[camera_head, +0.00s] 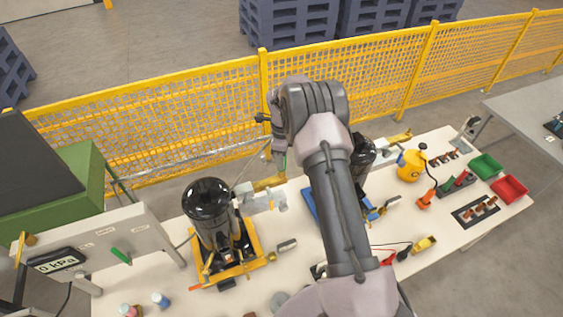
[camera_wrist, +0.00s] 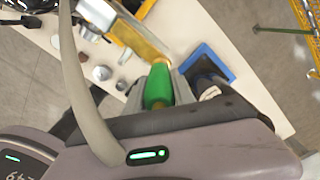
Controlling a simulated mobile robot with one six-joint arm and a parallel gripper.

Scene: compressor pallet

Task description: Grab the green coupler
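The green coupler (camera_wrist: 158,86) shows in the wrist view as a short green cylinder at the end of a yellow bar (camera_wrist: 143,38). My gripper (camera_wrist: 160,92) has one grey finger on each side of it. The fingers look close to its sides, but I cannot tell whether they press on it. The lower end of the coupler is hidden by my gripper body. In the head view my gripper (camera_head: 279,152) hangs above the back edge of the table, near a yellow bracket (camera_head: 268,183).
A black compressor (camera_head: 209,203) in a yellow frame stands left of my arm on the table (camera_head: 275,255). A blue tray (camera_wrist: 222,62) lies right of the coupler. A yellow mesh fence (camera_head: 205,103) runs behind. Red (camera_head: 509,188) and green bins (camera_head: 486,166) stand at the right.

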